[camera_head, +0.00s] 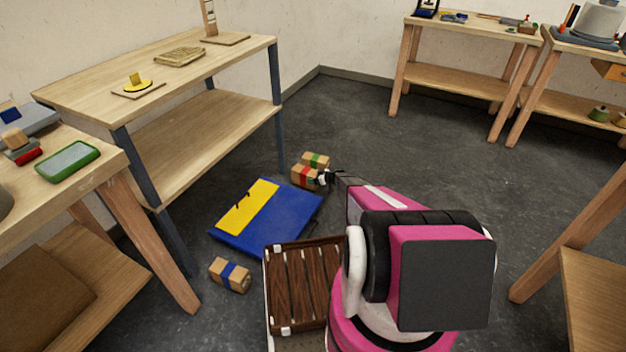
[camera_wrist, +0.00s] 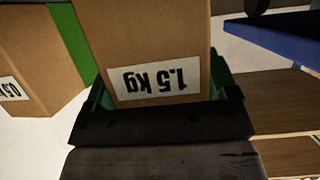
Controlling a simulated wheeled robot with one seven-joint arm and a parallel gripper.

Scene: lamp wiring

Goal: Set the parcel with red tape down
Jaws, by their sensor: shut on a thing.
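The parcel with red tape (camera_head: 305,176) is a small brown box at the far edge of the blue panel in the head view. My gripper (camera_head: 323,179) reaches it from the right and is shut on it. In the wrist view the held brown box (camera_wrist: 150,35) fills the top middle, with an upside-down "1.5 kg" label; its red tape does not show there. The parcel with green tape (camera_head: 316,160) is just behind it, and also shows at the left of the wrist view (camera_wrist: 30,60). I cannot tell whether the held parcel touches what is under it.
A blue panel with a yellow area (camera_head: 285,215) lies low on the floor. A parcel with blue tape (camera_head: 229,277) lies on the floor nearer me. A dark slatted wooden crate (camera_head: 305,285) is beside my arm.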

